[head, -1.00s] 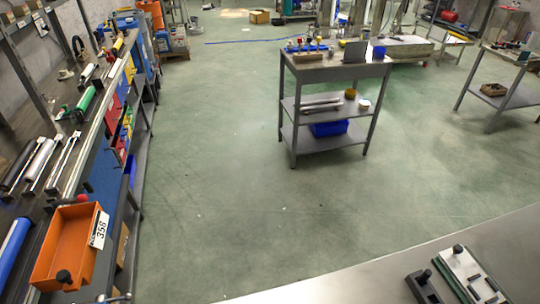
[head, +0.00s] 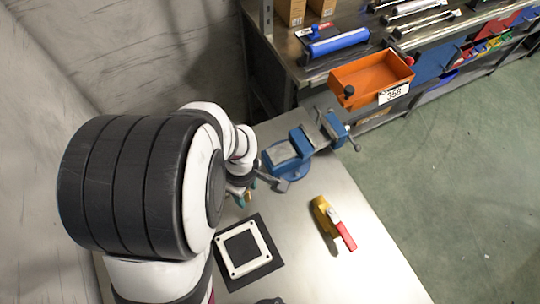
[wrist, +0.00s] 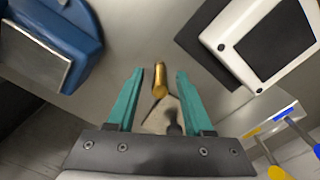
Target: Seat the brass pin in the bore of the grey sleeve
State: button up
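The brass pin (wrist: 159,79) shows in the wrist view between the two teal fingers of my gripper (wrist: 160,76), near their tips. A gap shows on each side of it, so my gripper is open and not holding it. I cannot tell exactly how far the fingers are above the table. In the head view my gripper (head: 248,193) is low over the steel table, between the blue vise and the white-framed plate, mostly hidden by my arm. I cannot make out the grey sleeve in either view.
The blue vise (head: 285,155) stands just beyond my gripper; it also shows at upper left in the wrist view (wrist: 60,45). A white square frame (head: 224,262) lies on a dark mat. A yellow and red tool (head: 335,222) lies to the right. The table's front right is clear.

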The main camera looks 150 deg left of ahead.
notch_tip(320, 180, up, 12)
jog(key=shift+f, duration=0.25)
jog(key=shift+o, duration=0.4)
jog(key=shift+r, duration=0.4)
notch_tip(320, 180, down, 15)
jog(key=n, duration=1.3)
jog(key=shift+s+d+r, duration=0.1)
jog(key=shift+r, duration=0.1)
grip_shut()
